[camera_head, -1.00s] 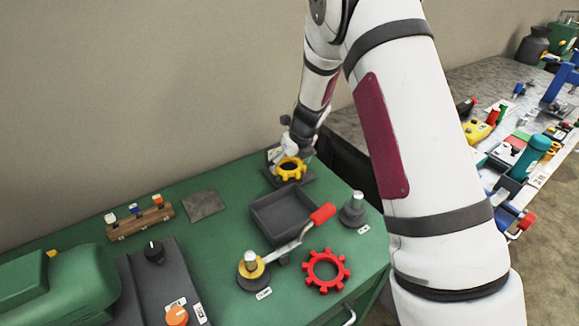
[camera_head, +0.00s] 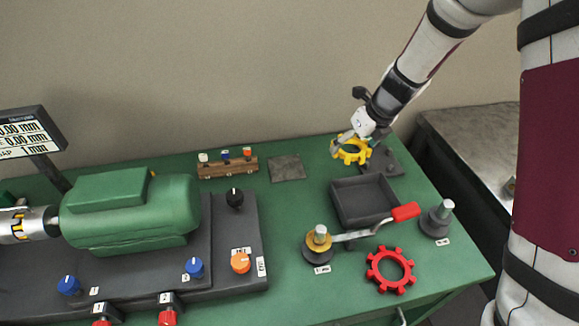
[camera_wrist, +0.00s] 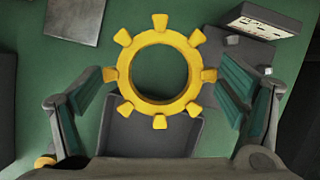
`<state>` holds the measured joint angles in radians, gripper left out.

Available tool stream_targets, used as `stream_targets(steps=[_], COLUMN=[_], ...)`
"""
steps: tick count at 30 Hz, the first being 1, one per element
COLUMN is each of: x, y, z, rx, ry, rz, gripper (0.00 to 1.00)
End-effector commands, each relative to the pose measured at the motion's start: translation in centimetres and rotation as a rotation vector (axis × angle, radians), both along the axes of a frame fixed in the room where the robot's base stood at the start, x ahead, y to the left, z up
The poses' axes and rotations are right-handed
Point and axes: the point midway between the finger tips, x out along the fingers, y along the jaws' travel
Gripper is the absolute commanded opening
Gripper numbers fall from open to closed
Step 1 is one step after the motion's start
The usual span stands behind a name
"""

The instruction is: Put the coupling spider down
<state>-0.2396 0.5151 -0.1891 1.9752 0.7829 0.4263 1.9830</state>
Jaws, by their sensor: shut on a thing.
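The yellow coupling spider (camera_head: 352,151), a toothed ring, is in my gripper (camera_head: 350,140) at the back right of the green table. In the wrist view the spider (camera_wrist: 160,101) sits flat between the two fingers of my gripper (camera_wrist: 160,76), one at its left tooth and one at its right tooth. The ring seems to be above the table, left of a dark stand (camera_head: 388,161); its exact height I cannot tell. A red toothed ring (camera_head: 390,270) lies at the front right of the table.
A dark tray (camera_head: 334,201) stands in front of the spider. A grey plate (camera_head: 286,168) and a wooden rack (camera_head: 227,169) lie to the left. A red-handled lever (camera_head: 404,212) on a post and a metal post (camera_head: 440,219) stand nearby. Green table shows between plate and spider.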

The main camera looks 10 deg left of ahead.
Motion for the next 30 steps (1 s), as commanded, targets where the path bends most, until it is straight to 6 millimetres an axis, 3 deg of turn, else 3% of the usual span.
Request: stream_targets(steps=[3,9,15,18,23,30], x=[-3.1,-8.9,-13.1,-14.1,-13.0,-7.5], y=[3.9,9.0,11.6,12.1,12.9,14.6], z=[-1.0,-2.3,-3.0,-3.2,-3.3,-4.0], rx=[0.007,-0.001,-0.016,-0.020,-0.021,-0.022], ry=[0.000,-0.007,-0.017,-0.020,-0.023,-0.022], rz=[0.125,0.334,0.477,0.515,0.532,0.531], gripper=[0.54,0.54,0.54,0.54,0.54,0.54])
